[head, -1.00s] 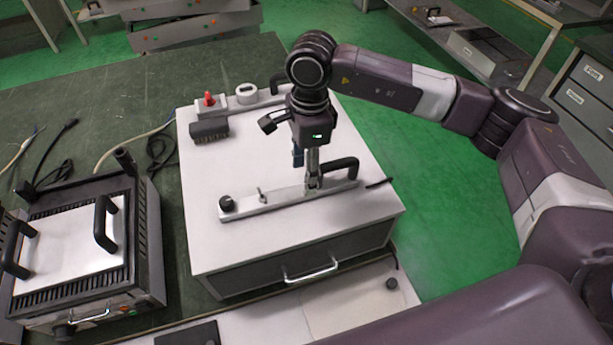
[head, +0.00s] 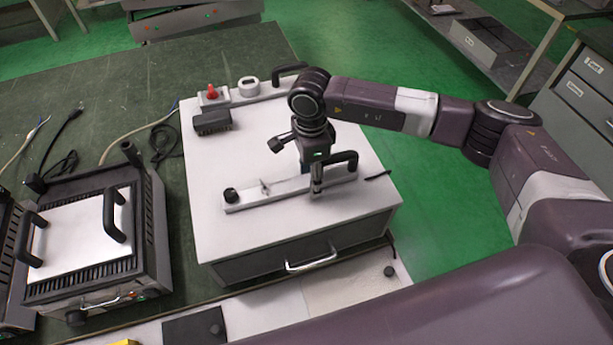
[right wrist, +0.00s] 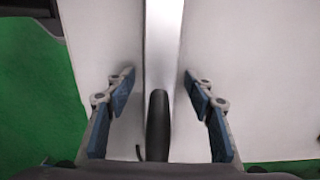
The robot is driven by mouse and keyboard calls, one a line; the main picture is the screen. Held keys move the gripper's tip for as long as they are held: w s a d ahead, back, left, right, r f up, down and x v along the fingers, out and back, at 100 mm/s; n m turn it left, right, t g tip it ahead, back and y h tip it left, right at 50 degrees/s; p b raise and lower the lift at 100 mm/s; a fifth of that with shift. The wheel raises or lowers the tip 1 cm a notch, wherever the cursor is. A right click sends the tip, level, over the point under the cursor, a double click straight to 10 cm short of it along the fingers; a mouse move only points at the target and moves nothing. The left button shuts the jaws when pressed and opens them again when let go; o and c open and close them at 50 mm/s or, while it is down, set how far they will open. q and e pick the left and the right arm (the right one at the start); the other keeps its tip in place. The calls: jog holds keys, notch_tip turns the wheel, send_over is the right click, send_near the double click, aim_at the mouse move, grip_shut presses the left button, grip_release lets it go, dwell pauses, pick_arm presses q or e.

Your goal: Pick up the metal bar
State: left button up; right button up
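The metal bar (head: 280,191) lies flat on top of a white cabinet, with a black knob (head: 231,195) at its left end and a black handle (head: 340,160) at its right end. My right gripper (head: 316,189) points down over the bar near the handle. In the right wrist view my right gripper (right wrist: 160,85) is open, one blue-padded finger on each side of the bar (right wrist: 164,45), with gaps between. The black handle (right wrist: 157,125) shows between the fingers there. My left gripper is out of view.
A black heater unit (head: 90,245) with handles is at left on the green table. The cabinet top around the bar is mostly clear.

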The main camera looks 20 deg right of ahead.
jog(key=c, duration=1.2)
jog(key=shift+r, duration=0.1)
grip_shut()
